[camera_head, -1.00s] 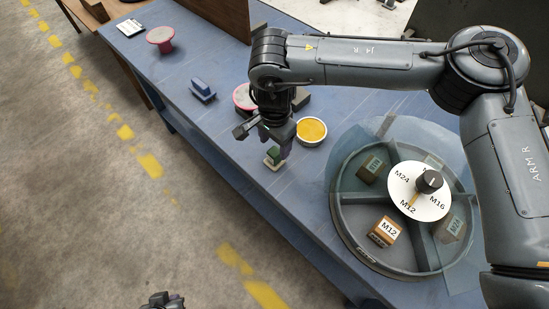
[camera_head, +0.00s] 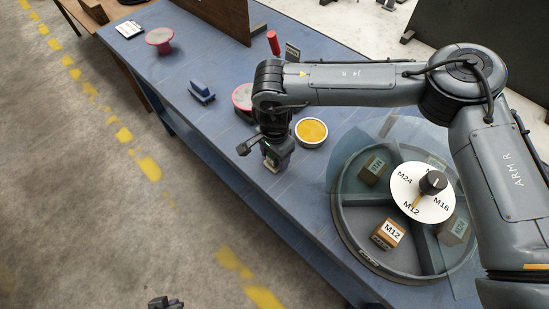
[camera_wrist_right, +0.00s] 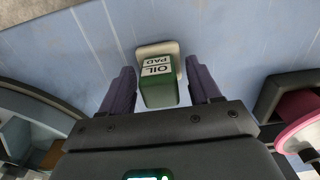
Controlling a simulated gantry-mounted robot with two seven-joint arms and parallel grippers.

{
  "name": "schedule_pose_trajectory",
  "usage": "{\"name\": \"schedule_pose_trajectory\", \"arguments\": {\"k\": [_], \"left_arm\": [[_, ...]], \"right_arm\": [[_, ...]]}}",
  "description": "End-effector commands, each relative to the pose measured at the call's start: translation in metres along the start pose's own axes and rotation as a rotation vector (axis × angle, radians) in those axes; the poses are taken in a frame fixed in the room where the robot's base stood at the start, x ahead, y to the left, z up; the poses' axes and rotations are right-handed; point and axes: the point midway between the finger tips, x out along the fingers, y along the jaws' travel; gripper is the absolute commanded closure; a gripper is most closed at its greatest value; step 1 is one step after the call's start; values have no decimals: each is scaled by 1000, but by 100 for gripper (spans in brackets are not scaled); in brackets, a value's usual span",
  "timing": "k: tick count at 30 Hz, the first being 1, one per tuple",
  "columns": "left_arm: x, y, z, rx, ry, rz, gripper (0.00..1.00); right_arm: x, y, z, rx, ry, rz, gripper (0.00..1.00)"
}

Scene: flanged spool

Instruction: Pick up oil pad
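The oil pad (camera_wrist_right: 158,84) is a green block with a white "OIL PAD" label and a pale base, on the blue table. In the right wrist view it stands between the two fingers of my right gripper (camera_wrist_right: 160,90), with a narrow gap on each side. The right gripper is open and low over the pad. In the head view this gripper (camera_head: 277,160) hides nearly all of the pad. Only the top of my left gripper (camera_head: 166,303) shows at the bottom edge, well away from the table; its fingers are not clear.
A tin with yellow contents (camera_head: 312,131) stands close right of the right gripper. A pink-rimmed spool (camera_head: 242,97) is behind it. A round divided tray (camera_head: 348,228) with labelled blocks is at right.

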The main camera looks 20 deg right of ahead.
Motion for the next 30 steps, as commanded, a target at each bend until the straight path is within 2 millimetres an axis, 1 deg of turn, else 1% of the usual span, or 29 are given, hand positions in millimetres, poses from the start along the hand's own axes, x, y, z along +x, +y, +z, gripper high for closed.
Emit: {"name": "schedule_pose_trajectory", "arguments": {"k": [1, 9, 10, 17, 20, 23, 30], "left_arm": [[0, 0, 0, 1, 0, -1, 100], [0, 0, 0, 1, -1, -1, 100], [0, 0, 0, 1, -1, -1, 100], [0, 1, 0, -5, 0, 3, 100], [-2, 2, -1, -9, 1, 7, 100], [-5, 2, -2, -11, 1, 8, 100], [-12, 2, -4, -11, 1, 8, 100]], "right_arm": [[0, 0, 0, 0, 0, 0, 46], [0, 0, 0, 0, 0, 0, 88], [0, 0, 0, 0, 0, 0, 90], [-2, 0, 0, 0, 0, 0, 90], [-8, 0, 0, -1, 0, -2, 90], [-20, 0, 0, -1, 0, -2, 90], [-62, 0, 0, -1, 0, -2, 90]]}}
